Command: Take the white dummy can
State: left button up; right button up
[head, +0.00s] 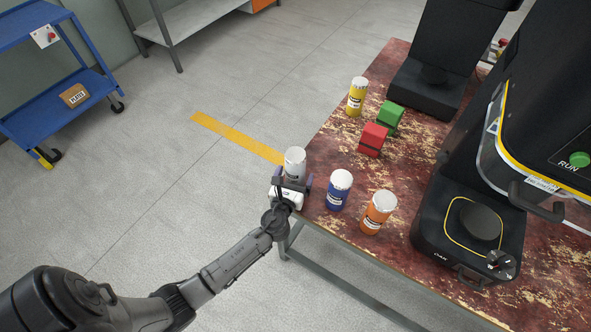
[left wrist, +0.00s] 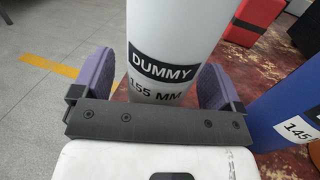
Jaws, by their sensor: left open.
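The white dummy can (head: 294,160) stands upright near the left front corner of the worn red table. In the left wrist view the can (left wrist: 168,40) fills the middle, with a black label reading "DUMMY" and "155 MM" below it. My left gripper (head: 291,184) is open at the can. In the left wrist view its two purple fingers (left wrist: 160,80) stand on either side of the can. A gap shows on the right side; whether the left finger touches cannot be told. My right gripper is not in view.
A blue can (head: 339,190) stands close on the right, then an orange can (head: 377,212). A red block (head: 372,139), a green block (head: 390,118) and a yellow can (head: 357,96) are farther back. A black machine (head: 468,225) is right. The floor left is open.

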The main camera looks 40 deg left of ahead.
pick_arm(q)
jog(key=shift+w+a, duration=0.2)
jog(key=shift+w, duration=0.25)
jog(key=c, duration=1.1)
